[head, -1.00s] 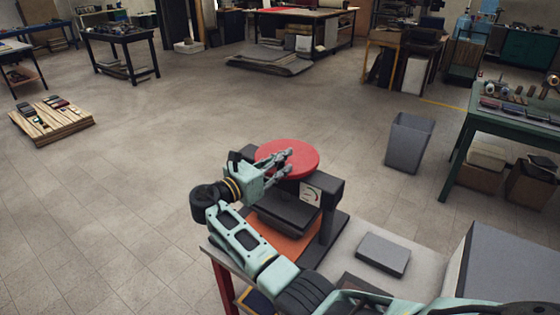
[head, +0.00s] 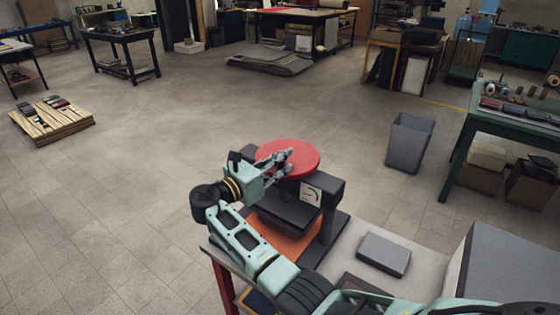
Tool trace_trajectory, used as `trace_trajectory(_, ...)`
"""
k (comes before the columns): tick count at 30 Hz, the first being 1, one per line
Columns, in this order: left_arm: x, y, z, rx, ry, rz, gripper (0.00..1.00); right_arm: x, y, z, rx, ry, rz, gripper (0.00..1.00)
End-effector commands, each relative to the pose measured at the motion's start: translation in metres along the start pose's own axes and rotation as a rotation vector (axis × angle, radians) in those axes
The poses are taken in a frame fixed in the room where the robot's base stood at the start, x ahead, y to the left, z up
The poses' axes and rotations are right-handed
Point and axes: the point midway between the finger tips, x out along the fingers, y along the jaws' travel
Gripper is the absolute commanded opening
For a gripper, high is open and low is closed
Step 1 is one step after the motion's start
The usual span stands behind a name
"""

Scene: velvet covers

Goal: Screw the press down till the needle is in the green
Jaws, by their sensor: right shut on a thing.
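The press stands on a bench at the lower middle, with a dark frame (head: 330,222) and a flat red handwheel (head: 300,150) on top. A small pale dial (head: 311,193) with a dark needle is on its front; the dial is too small to tell where the needle points. Below the wheel is a dark plate (head: 284,213) over an orange-brown base (head: 290,245). My left gripper is not in view.
A grey block (head: 384,254) lies on the bench right of the press, and a large grey box (head: 500,270) stands at the lower right. A grey bin (head: 409,142) and a green table (head: 515,125) are beyond.

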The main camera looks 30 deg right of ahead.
Motion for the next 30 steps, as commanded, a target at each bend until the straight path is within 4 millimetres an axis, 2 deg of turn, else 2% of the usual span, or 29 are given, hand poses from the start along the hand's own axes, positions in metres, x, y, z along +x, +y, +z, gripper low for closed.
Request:
trace_trajectory(2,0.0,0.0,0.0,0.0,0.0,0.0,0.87,0.0,0.004,0.003,0.007,-0.004,0.012,0.0)
trace_trajectory(3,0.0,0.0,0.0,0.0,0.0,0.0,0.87,0.001,0.003,0.003,0.007,-0.004,0.012,0.19)
trace_trajectory(9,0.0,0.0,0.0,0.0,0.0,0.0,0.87,0.001,0.002,0.002,0.005,-0.003,0.008,0.36)
trace_trajectory(24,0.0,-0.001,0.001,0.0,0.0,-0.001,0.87,-0.001,0.001,-0.002,-0.002,0.003,0.004,0.37)
trace_trajectory(27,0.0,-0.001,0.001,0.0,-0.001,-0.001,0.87,-0.007,0.001,-0.003,-0.002,0.004,0.006,0.37)
trace_trajectory(30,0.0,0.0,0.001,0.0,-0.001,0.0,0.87,-0.022,0.001,-0.004,-0.003,0.006,0.007,0.37)
